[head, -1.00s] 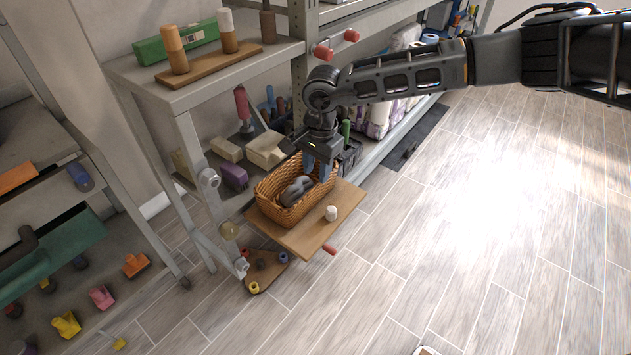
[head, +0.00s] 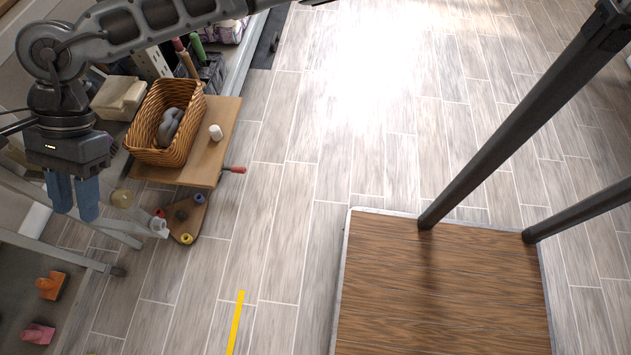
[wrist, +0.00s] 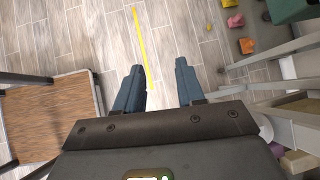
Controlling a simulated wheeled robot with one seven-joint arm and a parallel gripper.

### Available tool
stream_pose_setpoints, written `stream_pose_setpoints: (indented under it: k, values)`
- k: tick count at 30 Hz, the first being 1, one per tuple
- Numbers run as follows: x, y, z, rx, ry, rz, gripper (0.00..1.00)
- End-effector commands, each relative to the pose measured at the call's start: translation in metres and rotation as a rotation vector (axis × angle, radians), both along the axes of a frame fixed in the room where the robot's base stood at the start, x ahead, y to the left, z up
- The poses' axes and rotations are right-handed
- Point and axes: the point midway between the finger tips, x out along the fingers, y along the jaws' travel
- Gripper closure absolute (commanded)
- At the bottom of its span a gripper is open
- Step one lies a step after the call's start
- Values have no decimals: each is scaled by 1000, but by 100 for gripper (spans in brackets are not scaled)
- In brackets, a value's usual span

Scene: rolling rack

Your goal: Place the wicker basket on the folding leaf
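The wicker basket (head: 186,150) stands upright on the wooden folding leaf (head: 207,160) at the side of the shelf rack in the head view. A grey object (head: 170,127) lies inside it. A small white cylinder (head: 216,132) stands on the leaf beside the basket. My gripper (head: 74,197) is left of the basket and apart from it, fingers pointing down. In the wrist view my gripper (wrist: 156,92) has its two blue fingers spread with only floor between them. The basket is not in the wrist view.
A wooden platform (head: 440,285) with dark posts stands at the right. A yellow strip (head: 235,322) lies on the floor. A small triangular board (head: 183,216) sits below the leaf. The floor between leaf and platform is clear.

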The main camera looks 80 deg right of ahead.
Motion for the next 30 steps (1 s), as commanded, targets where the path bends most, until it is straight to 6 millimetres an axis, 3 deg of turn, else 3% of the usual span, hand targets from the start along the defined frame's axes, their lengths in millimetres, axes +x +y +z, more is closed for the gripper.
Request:
stream_pose_setpoints:
  k: [1,3,6,9,12,16,21,26,30]
  values:
    - [-6,47,17,134,19,1,62]
    - [-14,98,47,309,55,-10,62]
    - [-29,155,93,551,125,-25,62]
    - [-45,195,140,785,219,-45,62]
    - [-60,219,184,1007,332,-67,62]
    - [-77,229,232,1278,503,-102,62]
    - [-93,216,270,1598,759,-162,62]
    - [-105,187,275,1862,1024,-238,62]
    - [-117,157,259,2062,1263,-325,62]
